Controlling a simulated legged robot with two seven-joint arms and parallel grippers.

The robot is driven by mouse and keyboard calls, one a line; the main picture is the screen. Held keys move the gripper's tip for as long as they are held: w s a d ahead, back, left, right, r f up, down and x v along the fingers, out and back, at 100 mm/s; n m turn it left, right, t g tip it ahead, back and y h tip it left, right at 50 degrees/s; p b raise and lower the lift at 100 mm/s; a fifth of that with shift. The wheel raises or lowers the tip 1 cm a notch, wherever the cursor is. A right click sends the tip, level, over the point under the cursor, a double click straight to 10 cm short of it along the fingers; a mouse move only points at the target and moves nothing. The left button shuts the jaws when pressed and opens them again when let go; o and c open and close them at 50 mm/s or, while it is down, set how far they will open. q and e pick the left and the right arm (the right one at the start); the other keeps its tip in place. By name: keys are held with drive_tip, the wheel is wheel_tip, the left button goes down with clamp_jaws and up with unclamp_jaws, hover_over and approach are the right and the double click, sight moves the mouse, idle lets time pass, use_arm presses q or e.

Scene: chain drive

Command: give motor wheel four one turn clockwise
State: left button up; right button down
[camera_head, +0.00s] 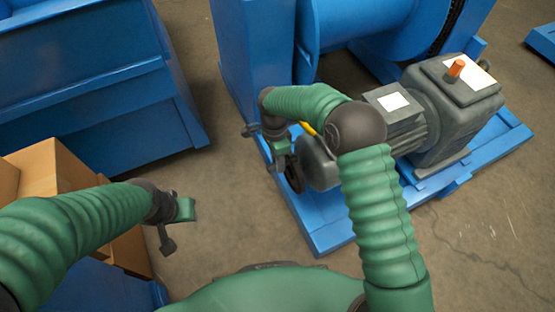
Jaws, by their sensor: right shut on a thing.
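The grey motor (404,135) stands on a blue base at the right, with a gearbox that has an orange cap (456,68) on top. A dark wheel (294,174) shows at the motor's left end, partly hidden by my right arm. My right gripper (280,160) is at this wheel and is shut on it; the fingertips are hard to make out. A bit of yellow (308,128) shows beside the gripper. My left gripper (168,240) hangs over the floor at the left, away from the motor; its finger opening is not clear. No number shows on the wheel.
A large blue drum (365,18) and blue frame (247,60) rise behind the motor. The blue base (330,232) has a raised edge. Cardboard boxes (65,180) stand at the left below a blue bin (90,95). Bare floor (225,215) lies between.

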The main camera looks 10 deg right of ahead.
drive_tip(key=s+d+f+t+p, duration=0.1)
drive_tip(key=s+t+p, duration=0.1)
drive_tip(key=s+p, duration=0.3)
drive_tip(key=shift+s+d+f+y, duration=0.3)
drive_tip(key=shift+s+d+f, duration=0.05)
drive_tip(key=shift+f, duration=0.1)
idle(0.4)
drive_tip(key=c, duration=1.3)
unclamp_jaws()
drive_tip(key=shift+o, duration=0.3)
